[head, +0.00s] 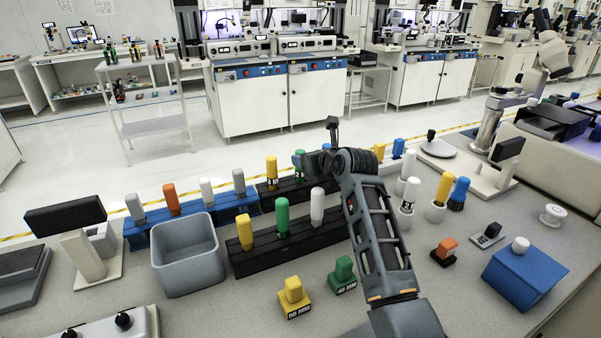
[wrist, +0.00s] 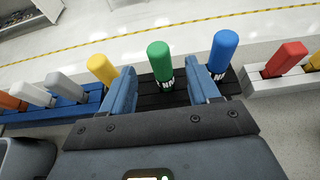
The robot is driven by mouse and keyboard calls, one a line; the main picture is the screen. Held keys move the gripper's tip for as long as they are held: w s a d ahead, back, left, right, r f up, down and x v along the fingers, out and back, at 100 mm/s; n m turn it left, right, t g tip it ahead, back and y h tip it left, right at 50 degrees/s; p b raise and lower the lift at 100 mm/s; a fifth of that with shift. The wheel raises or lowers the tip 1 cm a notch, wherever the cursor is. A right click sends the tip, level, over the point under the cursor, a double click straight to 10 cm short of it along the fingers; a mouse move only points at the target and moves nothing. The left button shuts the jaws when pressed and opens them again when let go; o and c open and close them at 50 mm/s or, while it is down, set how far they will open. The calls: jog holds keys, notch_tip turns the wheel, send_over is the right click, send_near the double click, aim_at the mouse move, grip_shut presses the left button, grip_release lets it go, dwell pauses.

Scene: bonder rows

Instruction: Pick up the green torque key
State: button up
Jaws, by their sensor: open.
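A green torque key (wrist: 160,62) stands upright in a black rack (wrist: 148,100) in the wrist view, with a white-lettered band low on it. It lies between the two fingers of my gripper (wrist: 161,72), which is open; I cannot tell whether either finger touches it. In the head view this green key (head: 298,160) is partly hidden by my gripper (head: 314,164) at the back black rack. Another green handle (head: 282,217) stands in the nearer black rack (head: 290,248), between a yellow and a white one.
In the wrist view a yellow handle (wrist: 102,69) and a blue handle (wrist: 223,50) stand close on either side of my fingers. A white rack with a red handle (wrist: 286,58) is at right. A grey bin (head: 187,257) and a blue rack (head: 190,228) are at left.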

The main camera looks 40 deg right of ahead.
aim_at(302, 178)
jog(key=b+x, duration=0.5)
jog(key=shift+s+f, duration=0.1)
jog(key=shift+w+d+b, duration=0.15)
jog(key=shift+w+b, duration=0.4)
jog(key=shift+c, duration=0.2)
grip_shut()
